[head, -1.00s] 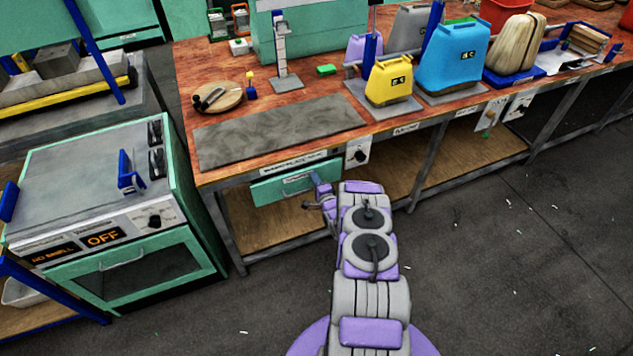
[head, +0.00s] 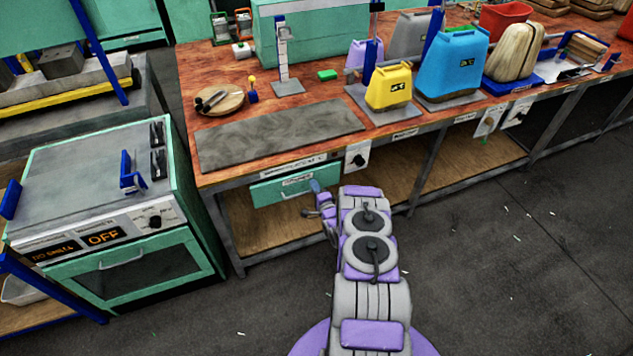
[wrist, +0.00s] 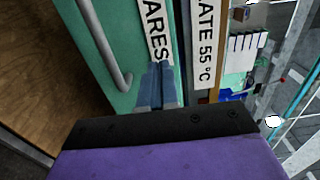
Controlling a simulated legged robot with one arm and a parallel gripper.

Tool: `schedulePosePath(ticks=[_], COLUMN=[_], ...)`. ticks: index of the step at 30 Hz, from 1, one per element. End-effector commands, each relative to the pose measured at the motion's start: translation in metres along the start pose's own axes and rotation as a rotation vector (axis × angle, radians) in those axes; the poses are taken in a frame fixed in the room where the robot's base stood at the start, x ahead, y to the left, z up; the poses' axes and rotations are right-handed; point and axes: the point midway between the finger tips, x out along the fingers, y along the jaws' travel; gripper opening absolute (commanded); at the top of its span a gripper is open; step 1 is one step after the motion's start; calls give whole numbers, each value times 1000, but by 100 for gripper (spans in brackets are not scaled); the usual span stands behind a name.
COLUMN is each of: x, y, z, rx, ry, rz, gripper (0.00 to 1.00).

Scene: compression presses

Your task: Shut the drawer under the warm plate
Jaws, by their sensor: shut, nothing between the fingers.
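The drawer (head: 273,193) has a green front with a bar handle and a white label, and sits below the bench top under the grey warm plate (head: 280,134). It looks flush or nearly so; I cannot tell whether a small gap remains. My gripper (head: 314,186) is shut and empty at the right part of the drawer front. In the wrist view my blue fingertips (wrist: 156,72) point at the green drawer front (wrist: 105,25), beside its label and close to the bench edge. The handle (wrist: 105,50) lies left of the fingers. Contact is unclear.
A control knob (head: 358,160) is on the bench edge right of the drawer. A green oven-like unit (head: 120,262) stands to the left. Bench legs and an open lower shelf (head: 270,225) lie below. The floor at right is clear apart from small scraps.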

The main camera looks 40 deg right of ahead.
Motion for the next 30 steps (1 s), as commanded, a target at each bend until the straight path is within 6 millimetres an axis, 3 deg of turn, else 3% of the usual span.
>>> schedulePosePath(ticks=[9, 13, 21, 30], x=[-71, -91, -105, -100], y=[-2, -2, 2, -4], z=[10, 10, 4, 9], rx=[-7, -5, 1, -27], ry=[3, 3, 1, -9], rz=[9, 7, 7, 22], gripper=[0, 0, 0, 0])
